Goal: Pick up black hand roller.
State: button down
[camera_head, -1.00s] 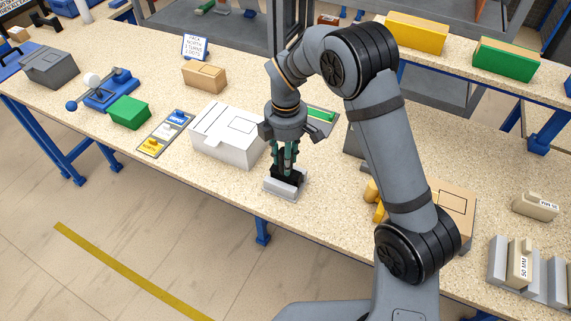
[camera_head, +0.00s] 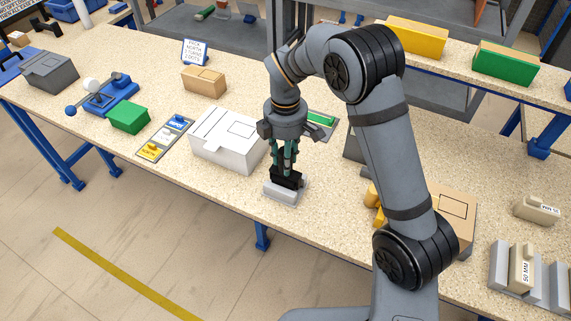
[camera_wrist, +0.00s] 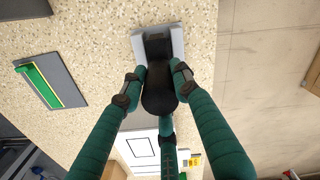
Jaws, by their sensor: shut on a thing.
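The black hand roller (camera_head: 287,179) is between the fingers of my gripper (camera_head: 288,170), just above a light grey holder (camera_head: 281,193) near the front edge of the table. In the wrist view the roller (camera_wrist: 159,95) is a dark rounded body with the green fingers of my gripper (camera_wrist: 158,86) closed around it. Its far end overlaps the grey holder (camera_wrist: 178,42). I cannot tell whether the roller still touches the holder. The fingers hide part of the roller.
A white box (camera_head: 222,150) stands close to the left of my gripper. A tan box (camera_head: 457,205) and a yellow object (camera_head: 372,195) are to the right, partly behind my arm. A grey tray with a green strip (camera_head: 322,121) lies behind. The front table edge is close.

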jog(key=shift+d+r+b, duration=0.2)
jog(key=shift+d+r, duration=0.1)
jog(key=shift+r, duration=0.35)
jog(key=shift+d+r+b, duration=0.2)
jog(key=shift+d+r, duration=0.05)
jog(key=shift+r, duration=0.35)
jog(key=s+d+r+b, duration=0.1)
jog(key=s+d+r, duration=0.1)
jog(key=d+r, duration=0.4)
jog(key=d, duration=0.4)
jog(key=shift+s+d+r+b, duration=0.2)
jog(key=shift+r+b, duration=0.05)
jog(key=shift+b, duration=0.05)
